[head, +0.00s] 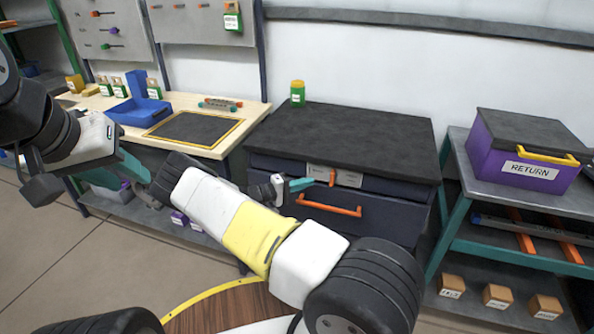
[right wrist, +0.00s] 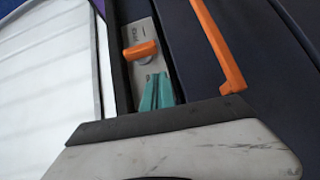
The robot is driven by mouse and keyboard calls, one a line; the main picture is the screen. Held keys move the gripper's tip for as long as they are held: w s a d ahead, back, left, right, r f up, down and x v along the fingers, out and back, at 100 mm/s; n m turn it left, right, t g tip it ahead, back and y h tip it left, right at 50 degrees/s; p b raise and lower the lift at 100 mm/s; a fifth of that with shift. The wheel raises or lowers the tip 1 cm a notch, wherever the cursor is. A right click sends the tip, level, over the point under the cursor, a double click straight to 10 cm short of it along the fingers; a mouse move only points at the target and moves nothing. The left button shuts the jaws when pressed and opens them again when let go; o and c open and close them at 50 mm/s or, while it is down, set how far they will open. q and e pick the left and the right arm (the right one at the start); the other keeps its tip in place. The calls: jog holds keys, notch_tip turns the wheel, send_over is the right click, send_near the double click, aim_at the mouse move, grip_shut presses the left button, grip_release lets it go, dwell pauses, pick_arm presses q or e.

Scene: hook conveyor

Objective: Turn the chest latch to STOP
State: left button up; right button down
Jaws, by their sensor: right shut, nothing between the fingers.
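The dark chest (head: 340,140) stands in the middle of the head view. Its orange latch (head: 332,177) sits on a light metal plate (head: 349,178) on the front, upright in that view. In the right wrist view the latch (right wrist: 140,49) lies across the plate (right wrist: 138,33); the small lettering is unreadable. My right gripper (head: 302,184) is shut and empty, just left of the latch. Its teal fingertips (right wrist: 158,88) show in the right wrist view, apart from the latch. My left gripper (head: 133,182) is far left, before the workbench; its jaw opening is unclear.
An orange handle (head: 328,205) crosses the chest's drawer below the latch. A purple RETURN box (head: 525,165) sits on the right shelf. The wooden workbench (head: 235,112) is at left. My right arm covers part of the chest front.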

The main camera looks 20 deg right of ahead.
jog(key=s+a, duration=0.2)
jog(key=a, duration=0.6)
jog(key=shift+a, duration=0.35)
